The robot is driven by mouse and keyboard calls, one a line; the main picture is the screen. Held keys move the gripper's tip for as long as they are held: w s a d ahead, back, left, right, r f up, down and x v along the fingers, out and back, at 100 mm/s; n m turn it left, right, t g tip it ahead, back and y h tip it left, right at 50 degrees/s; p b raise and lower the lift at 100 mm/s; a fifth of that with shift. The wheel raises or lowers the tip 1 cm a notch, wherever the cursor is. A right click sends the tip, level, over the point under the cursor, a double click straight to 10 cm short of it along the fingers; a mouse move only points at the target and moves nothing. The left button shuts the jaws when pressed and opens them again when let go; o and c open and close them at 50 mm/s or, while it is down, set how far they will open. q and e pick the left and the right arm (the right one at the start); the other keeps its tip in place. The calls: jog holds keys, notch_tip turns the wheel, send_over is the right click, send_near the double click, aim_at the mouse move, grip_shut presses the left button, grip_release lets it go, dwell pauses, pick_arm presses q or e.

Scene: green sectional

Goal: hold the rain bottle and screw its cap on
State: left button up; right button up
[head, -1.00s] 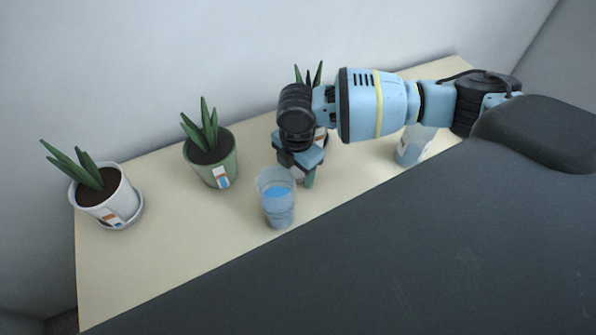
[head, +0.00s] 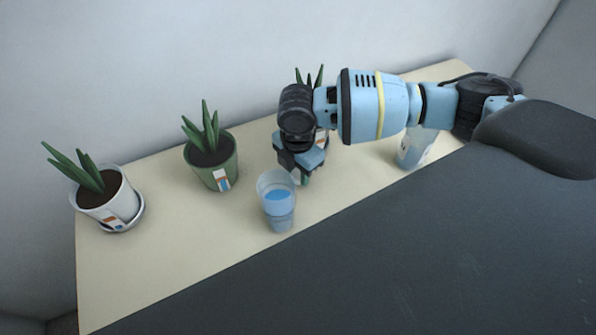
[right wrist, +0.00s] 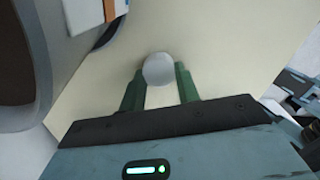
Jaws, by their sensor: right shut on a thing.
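My right gripper (head: 303,178) is over the middle of the shelf, just behind and right of a clear cup of blue liquid. In the right wrist view the right gripper (right wrist: 159,84) has its green fingers shut on a small round whitish cap (right wrist: 158,67). The cap is hidden in the head view. A translucent pale-blue bottle (head: 412,152), which looks like the rain bottle, stands to the right on the shelf. My right arm hides its top, and the gripper is well to its left. My left gripper is not in view.
The clear cup (head: 277,211) stands near the front edge of the pale shelf (head: 180,240). A white pot (head: 108,208) and a green pot (head: 215,170) stand to the left. Another plant (head: 318,76) is mostly hidden behind my right arm. The shelf's front left is clear.

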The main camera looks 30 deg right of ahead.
aim_at(298, 175)
jog(key=shift+r, duration=0.5)
notch_tip(298, 175, up, 2)
jog(key=shift+r, duration=0.15)
jog(key=s+d, duration=0.1)
jog(key=s, duration=0.3)
jog(key=s+d, duration=0.2)
jog(key=s, duration=0.2)
jog(key=s+d+r, duration=0.1)
jog(key=s+d, duration=0.1)
jog(key=s, duration=0.3)
jog(key=shift+p, duration=0.4)
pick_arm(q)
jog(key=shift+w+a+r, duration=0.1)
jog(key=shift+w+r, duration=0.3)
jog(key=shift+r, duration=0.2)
pick_arm(e)
jog(key=shift+s+d+r, duration=0.1)
jog(key=shift+s+d, duration=0.1)
jog(key=shift+s, duration=0.3)
jog(key=shift+s+d, duration=0.15)
jog(key=shift+s, duration=0.3)
